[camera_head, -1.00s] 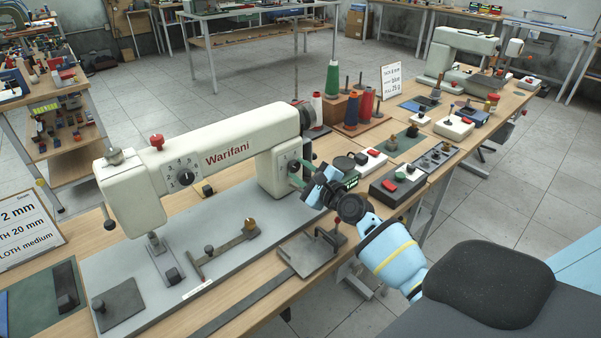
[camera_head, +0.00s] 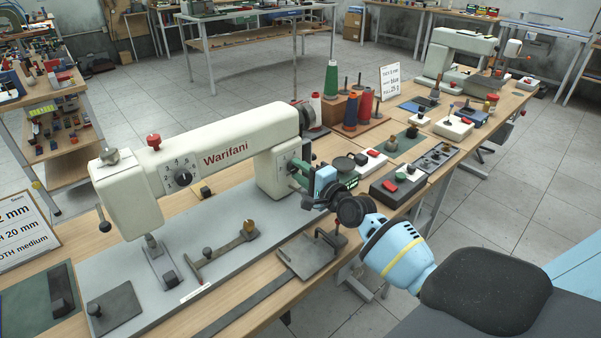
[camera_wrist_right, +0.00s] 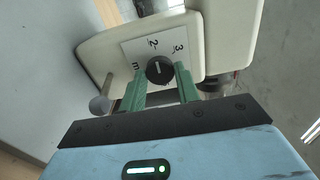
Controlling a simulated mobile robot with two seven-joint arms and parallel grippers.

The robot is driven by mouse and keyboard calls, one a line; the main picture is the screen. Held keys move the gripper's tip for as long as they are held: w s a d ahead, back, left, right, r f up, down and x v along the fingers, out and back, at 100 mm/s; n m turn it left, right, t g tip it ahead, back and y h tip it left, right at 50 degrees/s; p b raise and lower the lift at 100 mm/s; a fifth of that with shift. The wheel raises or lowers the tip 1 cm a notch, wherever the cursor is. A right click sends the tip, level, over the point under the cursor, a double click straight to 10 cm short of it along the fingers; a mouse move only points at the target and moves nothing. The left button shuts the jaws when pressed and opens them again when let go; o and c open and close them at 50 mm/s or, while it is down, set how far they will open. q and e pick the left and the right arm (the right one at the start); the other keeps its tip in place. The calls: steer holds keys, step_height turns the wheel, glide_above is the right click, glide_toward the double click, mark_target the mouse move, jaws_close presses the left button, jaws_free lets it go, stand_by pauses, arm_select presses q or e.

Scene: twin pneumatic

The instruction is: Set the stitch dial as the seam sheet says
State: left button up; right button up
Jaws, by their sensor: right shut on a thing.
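The stitch dial is a dark round knob (camera_wrist_right: 160,70) with a pale pointer line, on a white plate marked with 2, 3 and other partly hidden marks. It sits on the pillar (camera_head: 273,172) of the cream Warifani sewing machine (camera_head: 225,152). My right gripper (camera_head: 299,172) is at this pillar face; its green fingers (camera_wrist_right: 160,78) are shut on the knob, one on each side. In the head view the gripper mostly hides the dial. The seam sheet (camera_head: 22,230) stands at the left edge, partly cut off, reading "2 mm", "20 mm" and "medium". My left gripper is not in view.
A second dial (camera_head: 183,177) with several numbers is on the machine's head. Thread spools (camera_head: 351,110), a box with a red switch (camera_head: 398,185) and a metal plate with a clamp (camera_head: 308,256) are near my right arm. The machine's grey bed (camera_head: 215,232) has small fixtures.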

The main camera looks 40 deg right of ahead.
steer(key=shift+n, duration=0.3)
steer(key=o, duration=1)
steer(key=shift+r, duration=0.1)
